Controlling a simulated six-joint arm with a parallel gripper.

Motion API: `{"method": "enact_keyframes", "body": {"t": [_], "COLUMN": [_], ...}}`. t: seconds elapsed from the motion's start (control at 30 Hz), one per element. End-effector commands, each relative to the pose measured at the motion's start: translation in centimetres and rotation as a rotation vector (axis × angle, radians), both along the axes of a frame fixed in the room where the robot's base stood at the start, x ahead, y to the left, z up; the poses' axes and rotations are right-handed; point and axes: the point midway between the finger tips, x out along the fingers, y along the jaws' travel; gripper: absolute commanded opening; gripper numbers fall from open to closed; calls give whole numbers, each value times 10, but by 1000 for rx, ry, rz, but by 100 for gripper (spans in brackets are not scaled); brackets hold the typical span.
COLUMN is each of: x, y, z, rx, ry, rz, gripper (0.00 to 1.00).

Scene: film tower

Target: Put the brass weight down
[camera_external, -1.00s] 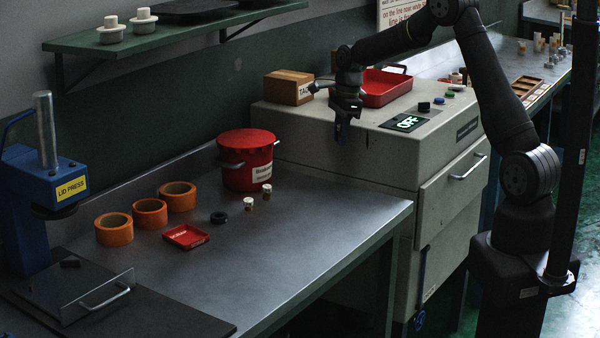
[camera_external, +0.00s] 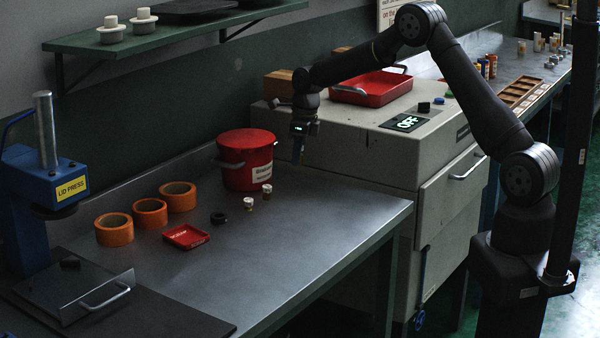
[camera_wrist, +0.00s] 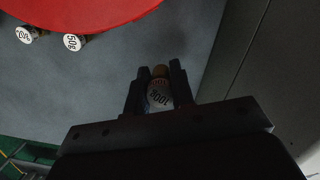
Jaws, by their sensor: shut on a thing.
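The brass weight (camera_wrist: 160,92) shows in the wrist view between the two fingers of my gripper (camera_wrist: 160,72). It has a pale label with upside-down print that seems to read 100g, and a brass-coloured end. My gripper is shut on it. In the external view my gripper (camera_external: 298,155) hangs fingers down above the metal bench (camera_external: 310,220), right of the red pot and beside the grey cabinet's left side. The weight is too dark and small to make out there. The exact gap to the bench is hard to tell.
Two small weights (camera_external: 249,203) (camera_external: 267,190) stand by the red pot (camera_external: 247,160); they also show in the wrist view (camera_wrist: 75,42). A black ring (camera_external: 218,217), red dish (camera_external: 186,237) and orange rolls (camera_external: 150,213) lie left. The grey cabinet (camera_external: 345,150) rises right. The bench's front right is clear.

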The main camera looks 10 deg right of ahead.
Motion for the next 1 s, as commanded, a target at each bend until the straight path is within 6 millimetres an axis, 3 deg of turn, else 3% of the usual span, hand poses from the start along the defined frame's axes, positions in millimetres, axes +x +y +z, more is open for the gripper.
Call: {"method": "enact_keyframes", "body": {"t": [0.1, 0.23, 0.6, 0.97, 1.0], "x": [-2, -3, -3, -3, -3], "y": [20, 28, 29, 29, 29], "z": [-12, -17, -57, -61, -61], "rx": [0, 1, 0, 1, 1], "ry": [0, 0, 0, 0, 0], "rz": [2, -1, 0, 0, 0], "gripper": [0, 0, 0, 0, 28]}}
